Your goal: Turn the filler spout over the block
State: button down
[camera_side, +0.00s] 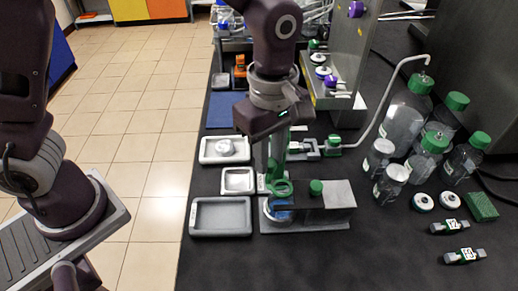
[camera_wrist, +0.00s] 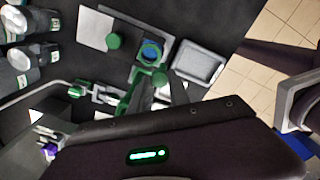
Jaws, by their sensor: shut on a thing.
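My gripper (camera_side: 273,165) points down near the middle of the bench. It is shut on an upright green piece (camera_side: 283,150), which looks like the filler spout; the fingers and wrist hide much of it. The green piece also shows in the wrist view (camera_wrist: 135,92), between the fingers (camera_wrist: 148,92). A green ring (camera_side: 280,188) sits just below the gripper, above a blue part (camera_side: 279,213); the ring also shows in the wrist view (camera_wrist: 151,51). The grey block (camera_side: 337,194) is right of the ring, with a green knob (camera_side: 316,187) beside it. I cannot tell whether the held piece touches the ring.
Grey trays (camera_side: 221,217) lie left of the gripper. A metal fitting (camera_side: 306,149) and a green connector (camera_side: 334,141) with a curved pale tube (camera_side: 380,108) stand behind right. Green-capped bottles (camera_side: 405,122) crowd the right. The front bench is clear.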

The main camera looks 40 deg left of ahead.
jog(key=shift+w+d+n, duration=0.4)
jog(key=shift+d+n, duration=0.15)
jog(key=shift+n, duration=0.35)
jog(key=shift+w+d+n, duration=0.35)
jog(key=shift+d+n, duration=0.2)
jog(key=shift+n, duration=0.35)
jog(key=c, duration=1.2)
grip_release()
jog(key=shift+c, duration=0.2)
jog(key=shift+r, duration=0.1)
